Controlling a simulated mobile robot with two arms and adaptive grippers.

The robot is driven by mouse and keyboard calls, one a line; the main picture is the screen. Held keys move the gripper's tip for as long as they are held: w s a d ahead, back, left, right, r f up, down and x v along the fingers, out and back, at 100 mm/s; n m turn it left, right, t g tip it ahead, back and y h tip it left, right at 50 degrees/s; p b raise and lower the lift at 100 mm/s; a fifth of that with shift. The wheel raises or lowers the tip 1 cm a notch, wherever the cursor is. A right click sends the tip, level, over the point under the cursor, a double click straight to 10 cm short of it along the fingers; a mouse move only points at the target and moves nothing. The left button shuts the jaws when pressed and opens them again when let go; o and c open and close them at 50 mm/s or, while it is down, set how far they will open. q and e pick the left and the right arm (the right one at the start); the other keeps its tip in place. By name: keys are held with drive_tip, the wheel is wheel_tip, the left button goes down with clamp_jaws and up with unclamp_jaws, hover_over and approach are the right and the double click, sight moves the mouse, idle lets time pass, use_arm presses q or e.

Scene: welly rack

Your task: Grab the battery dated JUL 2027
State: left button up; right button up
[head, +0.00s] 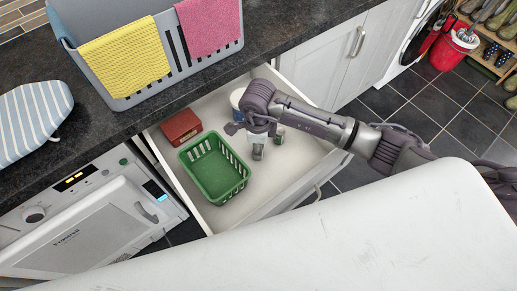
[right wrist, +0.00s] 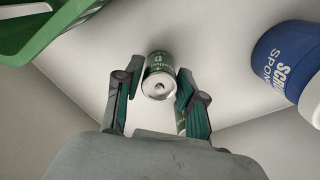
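Two small cylinders, likely batteries, stand in the open drawer (head: 292,172) in the head view: one grey-green (head: 257,150), one darker green (head: 279,136). In the right wrist view a green battery (right wrist: 159,76) with a silver end lies between the fingertips of my right gripper (right wrist: 156,88). The gripper is open, one finger on each side of the battery; I cannot tell if either touches. No date is readable on the visible side. My right gripper (head: 250,127) is over the drawer in the head view, partly covering its contents. My left gripper is not in view.
A green basket (head: 213,168) and a red box (head: 181,127) are in the drawer's left part. A blue and white container (head: 237,98) is behind my gripper, and shows right in the right wrist view (right wrist: 285,60). The drawer walls enclose the space.

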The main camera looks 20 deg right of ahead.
clamp_jaws()
drive_tip(key=shift+r, duration=0.1)
